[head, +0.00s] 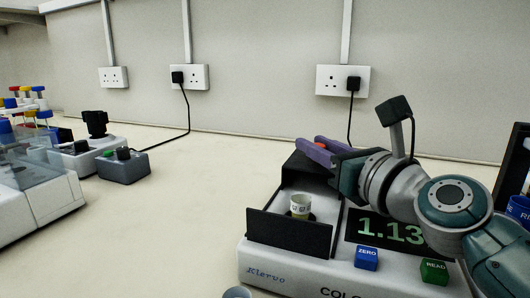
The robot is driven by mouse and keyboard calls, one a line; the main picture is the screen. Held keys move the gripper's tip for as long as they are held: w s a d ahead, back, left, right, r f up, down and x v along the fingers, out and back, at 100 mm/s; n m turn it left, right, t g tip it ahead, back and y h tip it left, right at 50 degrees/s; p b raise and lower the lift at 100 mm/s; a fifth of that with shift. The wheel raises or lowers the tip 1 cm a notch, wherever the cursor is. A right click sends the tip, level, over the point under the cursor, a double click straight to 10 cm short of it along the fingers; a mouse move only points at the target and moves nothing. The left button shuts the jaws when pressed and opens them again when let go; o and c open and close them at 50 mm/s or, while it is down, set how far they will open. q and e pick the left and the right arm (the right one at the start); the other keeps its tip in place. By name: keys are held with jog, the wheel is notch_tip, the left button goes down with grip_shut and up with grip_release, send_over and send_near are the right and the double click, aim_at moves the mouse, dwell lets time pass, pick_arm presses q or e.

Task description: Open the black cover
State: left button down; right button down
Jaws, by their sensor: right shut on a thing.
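The white meter (262,262) stands at the lower right. Its black cover (303,168) is at the back of the sample well, clear of the well's front. The well is open to view, and a small pale cup (300,205) stands in it behind a black front panel (288,237). My right gripper (318,151), with purple fingers, reaches in from the right and is shut at the cover's top. My left gripper is not in view.
The meter has a display reading 1.13 (388,231), a blue ZERO button (366,258) and a green READ button (434,272). A grey box (124,166) and other equipment stand at the left. The middle of the bench is clear. Wall sockets are behind.

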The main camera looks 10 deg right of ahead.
jog(key=shift+a, duration=0.1)
jog(key=c, duration=0.6)
grip_release()
jog(key=shift+s, duration=0.1)
jog(key=shift+s, duration=0.1)
jog(key=shift+s, duration=0.3)
jog(key=s, duration=0.3)
jog(key=s+d+p, duration=0.1)
jog(key=s, duration=0.2)
jog(key=s+d, duration=0.1)
jog(key=s, duration=0.2)
jog(key=shift+a, duration=0.1)
